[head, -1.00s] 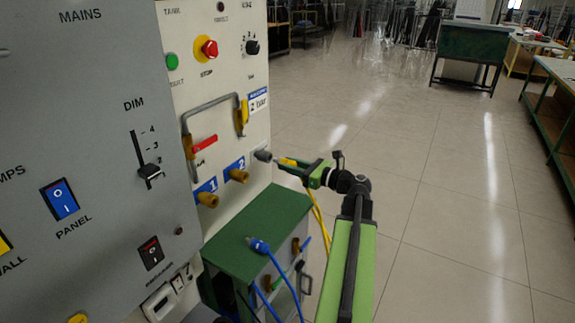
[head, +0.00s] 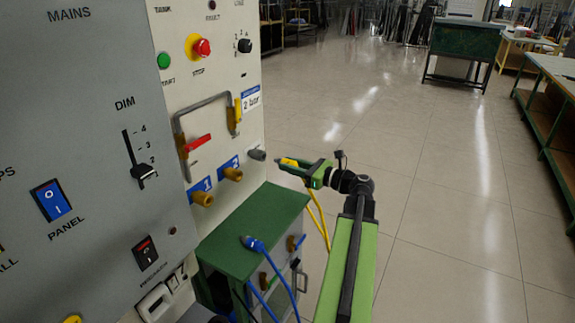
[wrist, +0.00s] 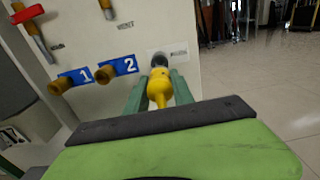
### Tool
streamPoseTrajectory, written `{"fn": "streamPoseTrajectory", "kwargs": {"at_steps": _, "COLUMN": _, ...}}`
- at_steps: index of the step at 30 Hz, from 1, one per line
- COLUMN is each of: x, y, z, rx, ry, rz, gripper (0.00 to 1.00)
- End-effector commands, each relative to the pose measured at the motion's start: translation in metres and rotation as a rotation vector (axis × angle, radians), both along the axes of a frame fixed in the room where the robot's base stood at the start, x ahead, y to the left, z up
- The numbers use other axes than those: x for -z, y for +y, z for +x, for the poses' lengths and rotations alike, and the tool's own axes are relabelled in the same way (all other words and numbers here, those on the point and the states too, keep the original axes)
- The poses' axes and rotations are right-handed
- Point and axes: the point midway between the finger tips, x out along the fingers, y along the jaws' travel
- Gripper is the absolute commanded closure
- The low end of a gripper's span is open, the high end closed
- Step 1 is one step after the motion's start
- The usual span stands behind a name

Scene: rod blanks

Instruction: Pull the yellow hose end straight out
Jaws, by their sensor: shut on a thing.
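The yellow hose end (head: 289,161) is held between the jaws of my gripper (head: 288,165), which is shut on it. In the wrist view the yellow hose end (wrist: 160,87) lies between the two green fingers and points at the panel. The grey socket (head: 257,155) is just left of its tip, and a small gap shows between them in the head view. In the wrist view the dark grey socket (wrist: 159,61) is directly beyond the tip, and the gap is hard to judge there. The yellow hose (head: 319,214) hangs down below my gripper.
Brass outlets by label 1 (head: 202,199) and label 2 (head: 233,174) stick out left of the socket. A red-handled valve (head: 197,144) is above them. A green-topped cabinet (head: 252,221) with blue hoses (head: 267,257) stands below. The floor to the right is open.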

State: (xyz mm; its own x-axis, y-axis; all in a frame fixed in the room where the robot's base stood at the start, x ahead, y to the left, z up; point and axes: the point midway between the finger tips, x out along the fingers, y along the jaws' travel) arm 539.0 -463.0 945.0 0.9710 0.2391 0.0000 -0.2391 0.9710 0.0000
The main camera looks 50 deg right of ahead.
Motion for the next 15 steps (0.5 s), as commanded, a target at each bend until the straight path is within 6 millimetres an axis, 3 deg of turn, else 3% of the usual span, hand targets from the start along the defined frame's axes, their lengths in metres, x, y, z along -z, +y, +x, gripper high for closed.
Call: {"fn": "streamPoseTrajectory", "kwargs": {"at_steps": 15, "x": 0.000, "y": -0.009, "z": -0.035, "rx": 0.001, "ry": 0.000, "rz": 0.000, "gripper": 1.00}}
